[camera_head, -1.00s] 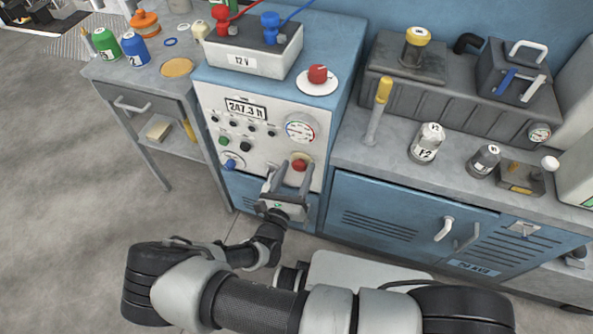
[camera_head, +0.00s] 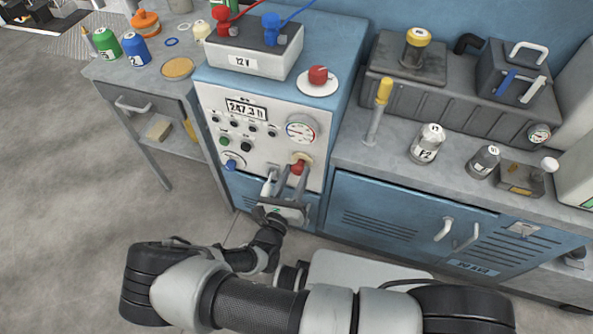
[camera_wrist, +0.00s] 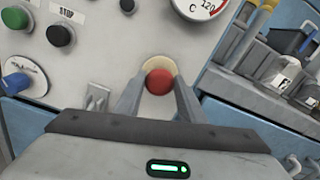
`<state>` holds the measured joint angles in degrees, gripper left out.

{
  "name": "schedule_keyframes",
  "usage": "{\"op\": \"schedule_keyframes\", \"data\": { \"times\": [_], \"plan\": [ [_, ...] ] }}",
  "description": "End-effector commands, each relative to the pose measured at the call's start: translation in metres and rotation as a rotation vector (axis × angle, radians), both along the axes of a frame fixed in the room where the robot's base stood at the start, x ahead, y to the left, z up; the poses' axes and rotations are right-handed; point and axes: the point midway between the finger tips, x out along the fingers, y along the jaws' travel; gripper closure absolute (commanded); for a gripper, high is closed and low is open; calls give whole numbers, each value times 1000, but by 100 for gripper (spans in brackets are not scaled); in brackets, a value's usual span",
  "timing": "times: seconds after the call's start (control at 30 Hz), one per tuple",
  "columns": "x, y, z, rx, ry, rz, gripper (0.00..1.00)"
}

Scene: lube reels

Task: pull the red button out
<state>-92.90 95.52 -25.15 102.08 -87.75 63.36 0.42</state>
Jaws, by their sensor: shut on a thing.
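The red button (camera_head: 299,168) is on the lower right of the panel's front, over a round yellowish base. In the wrist view the red button (camera_wrist: 159,82) sits between my two fingertips, with the pale base (camera_wrist: 157,65) behind it. My gripper (camera_head: 288,178) is shut on the button, one finger on each side, and also fills the lower part of the wrist view (camera_wrist: 160,92). The side faces of the button are partly hidden by the fingers.
The blue and grey panel cabinet (camera_head: 214,105) also has a gauge (camera_head: 301,129), small buttons and a blue knob (camera_head: 232,163) left of my gripper. Another red knob (camera_head: 318,75) is on the cabinet's top. A counter with bottles (camera_head: 427,143) stands at right. Open floor lies left.

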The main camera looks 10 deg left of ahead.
Motion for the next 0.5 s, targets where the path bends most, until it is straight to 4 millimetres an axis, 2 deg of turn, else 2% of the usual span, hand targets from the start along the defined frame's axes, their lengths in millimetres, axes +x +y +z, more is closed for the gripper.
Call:
{"op": "schedule_keyframes", "data": {
  "times": [0.1,0.13,0.23,0.5],
  "plan": [
    [-3,0,-2,0,2,0,100],
    [-4,0,-2,0,2,0,61],
    [-3,0,-1,0,2,0,45],
    [-3,0,-1,0,2,0,45]
  ]
}}
